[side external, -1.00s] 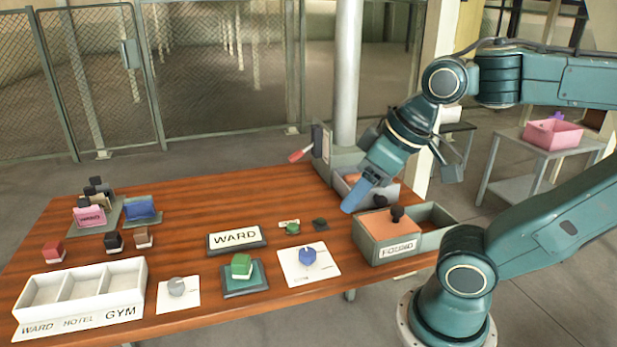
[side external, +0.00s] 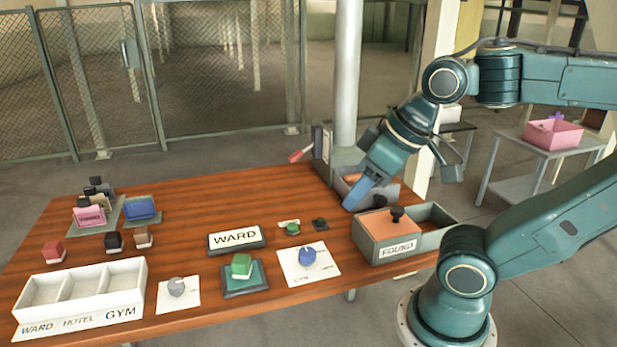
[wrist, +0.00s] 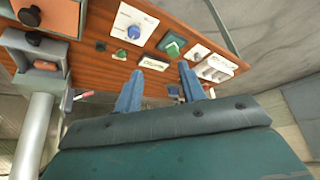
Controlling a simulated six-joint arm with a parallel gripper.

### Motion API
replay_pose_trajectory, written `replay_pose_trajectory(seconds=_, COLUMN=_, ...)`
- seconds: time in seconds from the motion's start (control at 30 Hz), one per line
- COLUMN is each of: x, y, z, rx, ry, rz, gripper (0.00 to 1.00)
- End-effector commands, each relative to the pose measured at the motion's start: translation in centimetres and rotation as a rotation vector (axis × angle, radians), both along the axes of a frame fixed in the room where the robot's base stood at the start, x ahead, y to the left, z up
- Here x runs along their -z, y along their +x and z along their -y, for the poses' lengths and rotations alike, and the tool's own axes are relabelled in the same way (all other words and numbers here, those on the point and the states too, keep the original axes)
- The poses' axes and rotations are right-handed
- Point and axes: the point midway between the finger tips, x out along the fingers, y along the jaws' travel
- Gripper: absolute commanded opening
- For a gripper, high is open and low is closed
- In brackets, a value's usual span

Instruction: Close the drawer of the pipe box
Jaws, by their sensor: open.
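The grey box by the pipe (side external: 344,158) stands at the table's back right; I take it as the pipe box. An orange interior shows in its open drawer, whose grey front (side external: 387,194) is partly hidden behind my gripper. In the wrist view the box is at the left, with a grey drawer (wrist: 62,80) and a dark knob (wrist: 35,38). My gripper (side external: 354,203) points down in front of this box. Its blue fingers (wrist: 160,90) are spread apart and empty in the wrist view. I cannot tell whether they touch the drawer.
The FOUND box (side external: 398,250) with an orange top and black knob stands close in front. A red-handled lever (side external: 300,155) is left of the pipe box, near the grey pipe (side external: 346,75). The table's middle back (side external: 230,195) is clear.

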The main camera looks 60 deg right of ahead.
Motion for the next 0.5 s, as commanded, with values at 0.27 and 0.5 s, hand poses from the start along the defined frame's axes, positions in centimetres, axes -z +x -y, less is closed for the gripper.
replay_pose_trajectory(seconds=0.27, x=-0.4, y=1.0, z=1.0, rx=0.149, ry=0.047, rz=-0.034, gripper=0.0)
replay_pose_trajectory(seconds=0.5, x=-1.1, y=3.4, z=3.8, rx=0.535, ry=0.163, rz=-0.106, gripper=0.0)
